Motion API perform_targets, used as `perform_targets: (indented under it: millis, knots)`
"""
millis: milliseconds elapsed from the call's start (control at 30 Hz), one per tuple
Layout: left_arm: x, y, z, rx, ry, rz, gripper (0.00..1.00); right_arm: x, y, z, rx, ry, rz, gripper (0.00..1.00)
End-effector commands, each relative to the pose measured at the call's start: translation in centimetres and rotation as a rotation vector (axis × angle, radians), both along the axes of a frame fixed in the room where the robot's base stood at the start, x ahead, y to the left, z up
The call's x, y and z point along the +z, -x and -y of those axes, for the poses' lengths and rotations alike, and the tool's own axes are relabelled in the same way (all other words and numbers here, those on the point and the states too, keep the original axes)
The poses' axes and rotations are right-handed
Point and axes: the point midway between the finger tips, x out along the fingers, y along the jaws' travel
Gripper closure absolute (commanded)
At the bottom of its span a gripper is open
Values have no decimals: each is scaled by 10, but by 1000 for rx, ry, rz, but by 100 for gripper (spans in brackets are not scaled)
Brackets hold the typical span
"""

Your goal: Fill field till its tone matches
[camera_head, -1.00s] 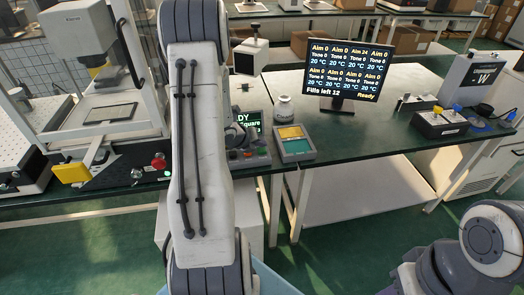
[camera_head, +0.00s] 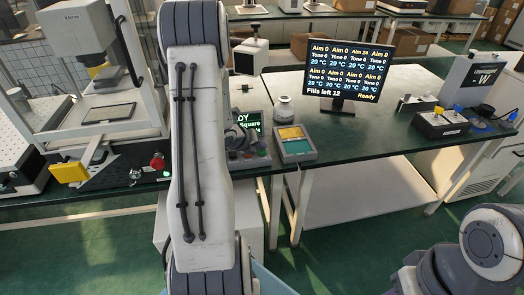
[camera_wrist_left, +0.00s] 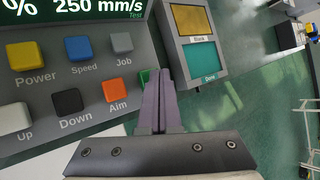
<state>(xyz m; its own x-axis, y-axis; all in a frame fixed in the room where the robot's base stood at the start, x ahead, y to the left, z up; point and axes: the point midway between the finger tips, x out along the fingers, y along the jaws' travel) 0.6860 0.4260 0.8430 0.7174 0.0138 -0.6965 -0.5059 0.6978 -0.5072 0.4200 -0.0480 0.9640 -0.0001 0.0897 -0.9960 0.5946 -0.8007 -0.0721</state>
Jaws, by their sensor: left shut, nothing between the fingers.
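The monitor (camera_head: 347,70) shows several fields, each with an aim, a tone and 20 °C. One top-row field reads Aim 24; the other aims and all tones read 0. Below stand "Fills left 12" and "Ready". A green button (camera_wrist_left: 146,76) is partly hidden behind my left gripper (camera_wrist_left: 158,80), which is shut and empty above the panel's edge. In the head view my arm covers much of the panel and gripper. My right gripper is out of view.
Beside the panel is a grey box (camera_head: 296,156) with a yellow Blank pad (camera_wrist_left: 193,20) and a teal Done pad (camera_wrist_left: 203,66). A white jar (camera_head: 283,108) stands behind it. A laser-like machine (camera_head: 85,90) is at left. A black switch box (camera_head: 440,123) is at right.

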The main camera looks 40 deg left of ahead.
Motion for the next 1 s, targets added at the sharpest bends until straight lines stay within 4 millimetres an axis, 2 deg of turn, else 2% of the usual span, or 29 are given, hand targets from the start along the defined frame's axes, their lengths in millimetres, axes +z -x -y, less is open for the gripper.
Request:
perform_targets:
  millis: [767,1000]
  knots:
    - [-5,0,0,0,0,-1,100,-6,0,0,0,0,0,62]
    - [4,0,0,1,1,-1,100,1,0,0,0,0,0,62]
